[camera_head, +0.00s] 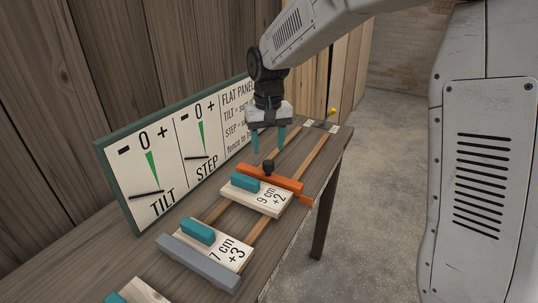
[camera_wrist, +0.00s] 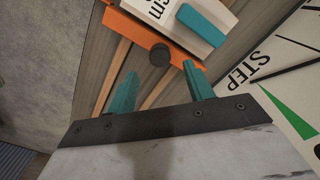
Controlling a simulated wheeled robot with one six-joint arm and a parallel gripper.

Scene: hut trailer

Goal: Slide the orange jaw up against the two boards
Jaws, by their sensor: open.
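The orange jaw (camera_head: 283,181) is a bar lying across two wooden rails, with a black knob (camera_head: 268,165) on top. It lies along the far edge of the board marked 9 cm +2 (camera_head: 273,203); I cannot tell whether they touch. The board marked 7 cm +3 (camera_head: 232,258) lies nearer, by a grey bar (camera_head: 200,264), with a gap between the boards. Each board carries a teal block. My gripper (camera_head: 268,148) is open and empty above the rails, near the knob. In the wrist view, the knob (camera_wrist: 159,54) shows just beyond the two teal fingertips (camera_wrist: 165,70).
A green-framed sign (camera_head: 165,160) with TILT and STEP dials stands along the bench's left side. Another board (camera_head: 140,292) with a teal block is at the bottom left. A yellow knob (camera_head: 332,111) is at the far end. The rails beyond the jaw look clear.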

